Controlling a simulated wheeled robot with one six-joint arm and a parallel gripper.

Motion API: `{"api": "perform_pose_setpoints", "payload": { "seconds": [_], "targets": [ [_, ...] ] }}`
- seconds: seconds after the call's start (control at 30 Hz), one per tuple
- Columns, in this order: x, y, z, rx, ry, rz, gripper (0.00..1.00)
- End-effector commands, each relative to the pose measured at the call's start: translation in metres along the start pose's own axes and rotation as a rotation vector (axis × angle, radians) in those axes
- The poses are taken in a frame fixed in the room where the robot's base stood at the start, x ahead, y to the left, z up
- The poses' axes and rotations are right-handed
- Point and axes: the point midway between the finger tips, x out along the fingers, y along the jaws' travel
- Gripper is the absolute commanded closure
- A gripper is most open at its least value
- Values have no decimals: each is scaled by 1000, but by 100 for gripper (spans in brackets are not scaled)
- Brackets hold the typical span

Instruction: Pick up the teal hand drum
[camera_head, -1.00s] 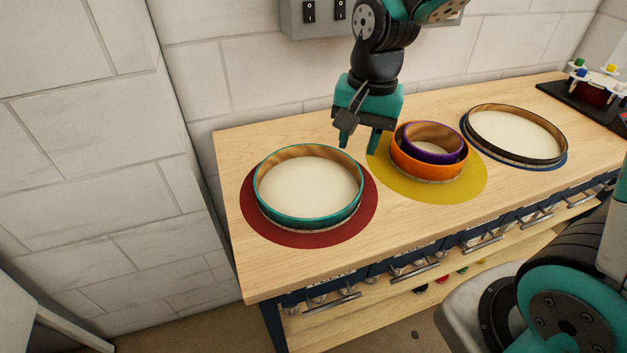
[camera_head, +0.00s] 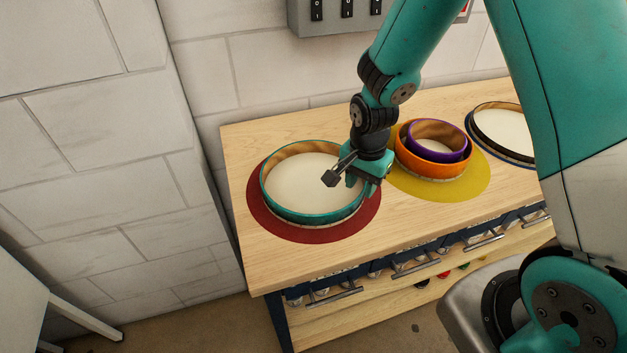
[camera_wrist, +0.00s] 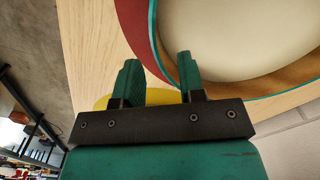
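The teal hand drum (camera_head: 300,185) lies flat on a round red mat (camera_head: 290,232), its pale skin inside a wooden ring with a teal outer wall. My gripper (camera_head: 362,188) is at the drum's right rim in the head view, pointing down. In the wrist view, the two fingers of my gripper (camera_wrist: 158,60) stand apart with nothing held between them. One finger overlaps the rim of the drum (camera_wrist: 235,35); the other is outside it, over the mat and table. Whether a finger touches the rim cannot be told. My gripper hides part of the right rim.
An orange drum (camera_head: 432,168) with a smaller purple drum (camera_head: 437,138) inside it stands on a yellow mat (camera_head: 465,187), close to the right of my gripper. A black-rimmed drum (camera_head: 503,130) is further right, partly behind my arm. Bare wooden tabletop (camera_head: 245,140) lies at left.

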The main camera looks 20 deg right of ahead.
Motion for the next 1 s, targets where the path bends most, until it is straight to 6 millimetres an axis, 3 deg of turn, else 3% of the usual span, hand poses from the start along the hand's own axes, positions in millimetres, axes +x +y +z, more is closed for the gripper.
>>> {"api": "perform_pose_setpoints", "payload": {
  "seconds": [0.3,0.6,0.77,1.0],
  "targets": [
    [41,3,4,0,-2,4,63],
    [47,2,4,0,0,0,63],
    [47,2,4,0,-1,1,98],
    [47,2,4,0,0,-1,100]
  ]
}}
